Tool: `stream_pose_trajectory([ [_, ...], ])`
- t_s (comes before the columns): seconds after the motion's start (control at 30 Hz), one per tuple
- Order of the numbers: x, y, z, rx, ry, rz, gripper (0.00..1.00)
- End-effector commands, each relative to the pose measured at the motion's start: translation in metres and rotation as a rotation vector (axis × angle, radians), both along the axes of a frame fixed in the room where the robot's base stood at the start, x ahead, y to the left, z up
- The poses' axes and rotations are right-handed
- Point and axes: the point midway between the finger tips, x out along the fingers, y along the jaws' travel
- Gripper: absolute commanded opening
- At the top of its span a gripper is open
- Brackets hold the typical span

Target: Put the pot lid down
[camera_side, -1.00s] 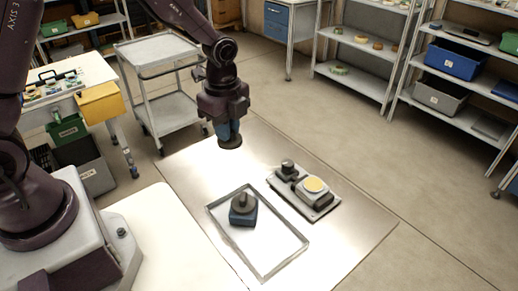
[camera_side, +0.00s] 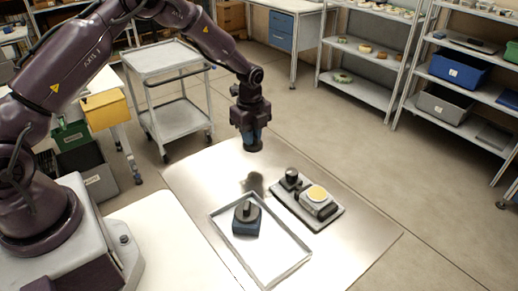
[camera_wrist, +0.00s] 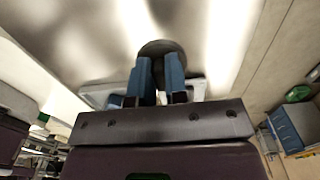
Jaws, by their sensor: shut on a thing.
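My gripper (camera_side: 252,138) hangs over the far part of the metal work table, with its blue fingers pointing down. It is shut on a dark round pot lid (camera_side: 253,148), held above the table top. A dark blurred patch, apparently its reflection or shadow, shows on the metal below. In the wrist view the two blue fingers (camera_wrist: 160,75) close on the dark round lid (camera_wrist: 161,46); the part gripped is hidden between them.
A shallow metal-rimmed tray (camera_side: 285,268) holds a blue block with a dark top (camera_side: 246,219). To its right, a grey base plate (camera_side: 321,222) carries a device with a yellow disc (camera_side: 317,193) and a dark knob (camera_side: 292,176). Bare metal lies around them.

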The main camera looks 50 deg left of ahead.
Motion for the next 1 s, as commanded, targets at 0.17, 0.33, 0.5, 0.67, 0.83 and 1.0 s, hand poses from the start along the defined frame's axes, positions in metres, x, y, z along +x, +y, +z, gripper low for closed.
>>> stream_pose_trajectory([
  [0.17, 0.020, 0.003, -0.024, 0.000, -0.001, 0.000, 0.00],
  [0.33, 0.026, 0.004, -0.031, 0.000, -0.002, -0.001, 0.00],
  [0.5, 0.029, 0.004, -0.049, 0.000, 0.001, 0.000, 0.00],
  [0.67, 0.029, 0.005, -0.065, 0.000, -0.001, 0.001, 0.00],
  [0.83, 0.029, 0.005, -0.065, 0.001, -0.003, 0.001, 0.00],
  [1.0, 0.029, 0.005, -0.068, 0.000, -0.002, 0.000, 0.00],
])
